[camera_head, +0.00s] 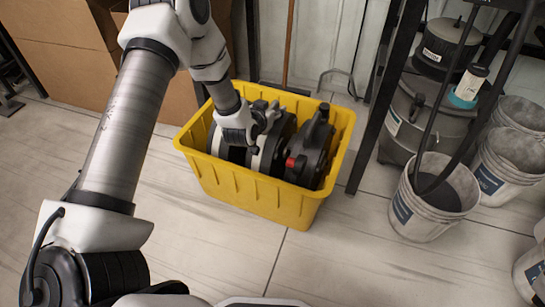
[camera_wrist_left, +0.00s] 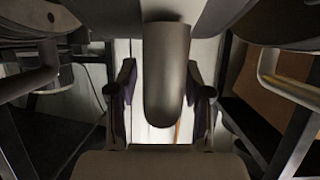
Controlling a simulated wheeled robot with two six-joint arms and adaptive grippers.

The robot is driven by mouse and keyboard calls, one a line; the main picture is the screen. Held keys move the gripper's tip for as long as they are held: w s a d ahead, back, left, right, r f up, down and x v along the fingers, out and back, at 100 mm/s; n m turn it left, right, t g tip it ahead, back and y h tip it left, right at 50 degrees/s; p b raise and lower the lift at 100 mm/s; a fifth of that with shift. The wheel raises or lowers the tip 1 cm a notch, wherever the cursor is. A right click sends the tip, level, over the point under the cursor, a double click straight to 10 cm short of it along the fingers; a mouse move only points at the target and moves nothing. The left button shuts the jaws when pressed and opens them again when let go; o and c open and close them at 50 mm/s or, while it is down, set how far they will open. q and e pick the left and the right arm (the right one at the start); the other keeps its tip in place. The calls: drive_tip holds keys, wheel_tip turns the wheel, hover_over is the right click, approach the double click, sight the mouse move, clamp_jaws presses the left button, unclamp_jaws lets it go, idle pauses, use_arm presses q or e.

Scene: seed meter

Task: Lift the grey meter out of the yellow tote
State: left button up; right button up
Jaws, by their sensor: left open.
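The yellow tote (camera_head: 255,192) stands on the floor, open at the top, holding bulky dark and grey units side by side. The grey meter seems to be the one under my left gripper (camera_head: 262,116), with a pale rounded side (camera_head: 268,152); the arm hides part of it. My left gripper reaches down into the tote's upper part. In the left wrist view its fingers (camera_wrist_left: 160,100) are open, one on each side of a grey rounded handle (camera_wrist_left: 167,70), with a gap visible on both sides. My right gripper is not in view.
A black unit with a red knob (camera_head: 308,155) sits close on the right in the tote. Cardboard boxes (camera_head: 70,60) stand behind left. A dark rack post (camera_head: 372,130), grey buckets (camera_head: 430,200) and a vacuum (camera_head: 425,110) stand right. The front floor is clear.

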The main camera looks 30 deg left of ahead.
use_arm(q)
drive_tip(key=shift+r, duration=0.1)
clamp_jaws()
drive_tip(key=shift+w+r, duration=0.1)
drive_tip(key=shift+r, duration=0.1)
drive_tip(key=shift+r, duration=0.1)
